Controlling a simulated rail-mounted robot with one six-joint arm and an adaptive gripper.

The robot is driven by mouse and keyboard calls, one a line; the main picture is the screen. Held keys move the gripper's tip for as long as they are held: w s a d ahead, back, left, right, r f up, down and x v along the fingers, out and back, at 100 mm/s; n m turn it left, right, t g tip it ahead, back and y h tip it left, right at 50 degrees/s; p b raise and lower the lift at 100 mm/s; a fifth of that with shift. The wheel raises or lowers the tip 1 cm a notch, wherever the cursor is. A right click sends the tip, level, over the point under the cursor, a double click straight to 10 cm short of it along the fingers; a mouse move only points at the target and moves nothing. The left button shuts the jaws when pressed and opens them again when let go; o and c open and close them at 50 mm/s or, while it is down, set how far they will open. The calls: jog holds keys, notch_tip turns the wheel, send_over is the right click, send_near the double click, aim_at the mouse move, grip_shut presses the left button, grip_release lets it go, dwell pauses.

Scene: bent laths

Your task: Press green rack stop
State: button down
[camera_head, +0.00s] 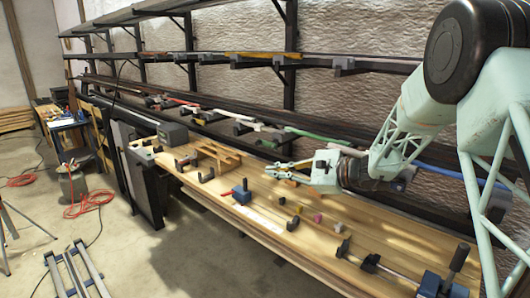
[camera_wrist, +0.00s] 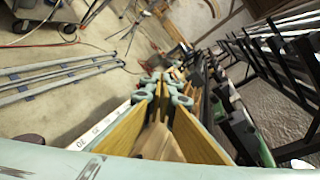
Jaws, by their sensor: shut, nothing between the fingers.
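My gripper (camera_head: 272,171) hangs over the workbench, pointing left along it. Its pale green fingers are shut and hold nothing. In the wrist view the fingertips (camera_wrist: 163,88) meet near the middle of the picture. A green length (camera_head: 318,135) lies along the lower rack level, behind and above my gripper in the head view. It is thin, and I cannot tell whether it is a stop or a lath. My gripper is apart from it. No part clearly recognisable as a green stop shows in the wrist view.
The wooden workbench (camera_head: 235,211) carries a blue clamp (camera_head: 241,192), small coloured blocks (camera_head: 317,218) and a dark bar clamp (camera_head: 371,262). The wall rack (camera_head: 290,60) with dark uprights runs behind it. A grey box (camera_head: 172,133) stands at the bench's far end.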

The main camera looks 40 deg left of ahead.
jog(key=w+a+f+m+y, duration=0.2)
jog(key=w+a+f, duration=0.1)
jog(key=a+f, duration=0.3)
jog(key=m+t+y+p, duration=0.3)
jog(key=m+y, duration=0.2)
jog(key=m, duration=0.4)
send_near(265, 144)
jog(key=shift+s+d+f, duration=0.3)
jog(key=shift+s+f, duration=0.1)
jog(key=shift+f, duration=0.15)
jog(key=shift+s+d+f, duration=0.25)
jog(key=shift+s+f, duration=0.15)
jog(key=shift+f, duration=0.15)
jog(key=shift+a, duration=0.1)
jog(key=b+x, duration=0.1)
jog(key=x, duration=0.9)
jog(key=shift+f, duration=0.2)
jog(key=shift+a+r+b, duration=0.15)
jog(key=shift+b, duration=0.35)
